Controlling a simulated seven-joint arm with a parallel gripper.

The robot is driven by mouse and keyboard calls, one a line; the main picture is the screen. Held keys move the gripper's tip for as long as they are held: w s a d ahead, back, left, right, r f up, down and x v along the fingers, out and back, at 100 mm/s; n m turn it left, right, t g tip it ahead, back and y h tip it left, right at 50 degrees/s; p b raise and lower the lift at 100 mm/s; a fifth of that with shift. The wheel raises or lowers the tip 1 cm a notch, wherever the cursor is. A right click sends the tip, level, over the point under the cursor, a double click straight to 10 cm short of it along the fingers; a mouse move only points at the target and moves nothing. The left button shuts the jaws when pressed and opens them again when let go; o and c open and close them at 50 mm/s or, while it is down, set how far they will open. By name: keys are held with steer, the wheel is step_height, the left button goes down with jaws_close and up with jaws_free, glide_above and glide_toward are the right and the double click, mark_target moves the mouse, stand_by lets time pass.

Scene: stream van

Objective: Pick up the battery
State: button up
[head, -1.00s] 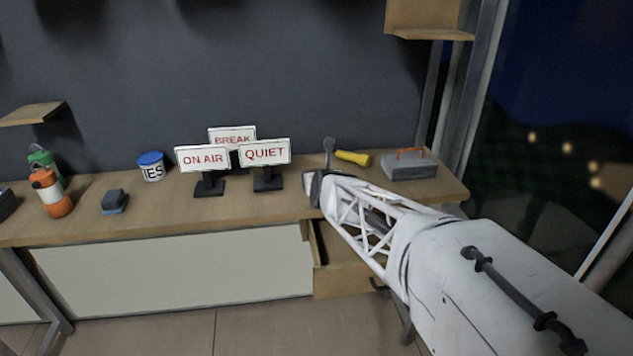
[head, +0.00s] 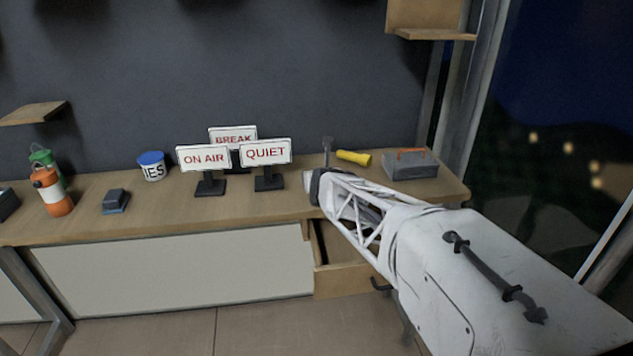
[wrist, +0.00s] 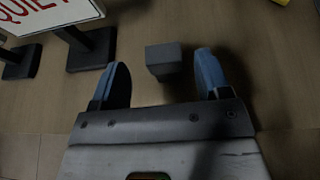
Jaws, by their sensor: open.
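A small dark grey block (wrist: 165,60), which I take to be the battery, stands on the wooden counter in the wrist view. My gripper (wrist: 164,80) is open, with its blue fingers on the left and right of the block's near end. The block lies slightly beyond the fingertips' middle, and no contact shows. In the head view my arm's end (head: 315,188) is over the counter's front edge, right of the QUIET sign, and the block cannot be made out there.
The QUIET sign (head: 265,152) stands close on the left, with its dark base (wrist: 92,50) near my left finger. A yellow torch (head: 353,157) and a grey toolbox (head: 410,165) lie right. A drawer (head: 345,277) is open below. Another dark block (head: 115,201) sits far left.

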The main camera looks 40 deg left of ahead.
steer(key=shift+w, duration=0.1)
steer(key=shift+x, duration=2.55)
steer(key=shift+w+r, duration=0.1)
steer(key=c, duration=1)
steer(key=shift+r, duration=0.1)
steer(key=shift+c, duration=0.2)
steer(key=shift+d+r, duration=0.1)
steer(key=shift+r, duration=1.6)
steer(key=s+d+r, duration=0.1)
steer(key=s+d, duration=1)
steer(key=shift+d+r, duration=0.2)
steer(key=shift+d, duration=0.1)
